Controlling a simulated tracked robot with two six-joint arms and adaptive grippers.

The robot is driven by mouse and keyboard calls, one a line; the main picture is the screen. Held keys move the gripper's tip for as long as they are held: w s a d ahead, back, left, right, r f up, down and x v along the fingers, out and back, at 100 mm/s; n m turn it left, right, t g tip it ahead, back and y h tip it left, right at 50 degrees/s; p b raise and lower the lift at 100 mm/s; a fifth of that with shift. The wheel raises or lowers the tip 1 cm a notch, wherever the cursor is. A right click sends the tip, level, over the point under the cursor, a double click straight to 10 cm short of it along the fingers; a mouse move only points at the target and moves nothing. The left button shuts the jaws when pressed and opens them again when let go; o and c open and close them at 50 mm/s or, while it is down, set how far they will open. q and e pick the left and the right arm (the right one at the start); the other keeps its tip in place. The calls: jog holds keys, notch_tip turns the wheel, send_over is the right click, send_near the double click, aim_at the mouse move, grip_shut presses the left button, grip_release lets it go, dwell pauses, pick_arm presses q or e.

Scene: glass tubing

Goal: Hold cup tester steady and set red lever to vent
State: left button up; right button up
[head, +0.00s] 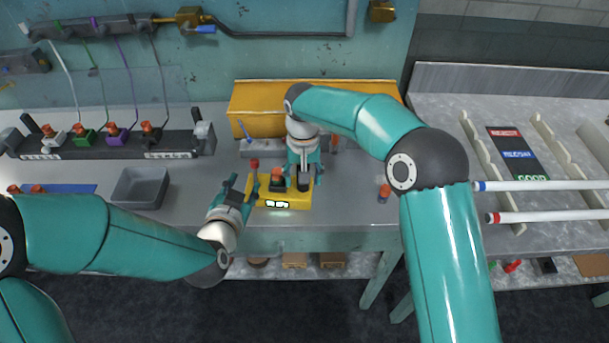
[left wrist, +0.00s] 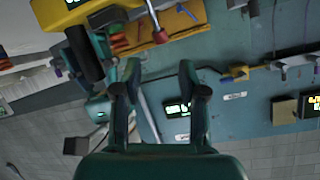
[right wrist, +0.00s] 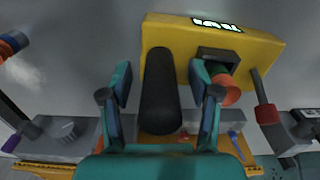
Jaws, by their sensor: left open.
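The yellow cup tester (head: 266,195) with a lit display stands near the bench's front edge. Its black handle (right wrist: 160,95) lies between the fingers of my right gripper (right wrist: 160,92), which is open, with gaps on both sides. In the head view my right gripper (head: 304,180) is over the tester's right part. The red lever (head: 255,164) rises at the tester's left side; its red knob also shows in the right wrist view (right wrist: 267,114) and left wrist view (left wrist: 160,37). My left gripper (head: 243,188) is open and empty, just left of the tester and lever. An orange-topped piece (right wrist: 229,92) sits in the tester's socket.
An empty grey tray (head: 140,188) is to the left, before a black rack (head: 110,145) with several coloured plugs. A yellow box (head: 262,103) stands behind the tester. An orange and blue piece (head: 384,192) stands to the right. Glass tubes (head: 540,186) lie at far right.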

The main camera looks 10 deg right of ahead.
grip_shut()
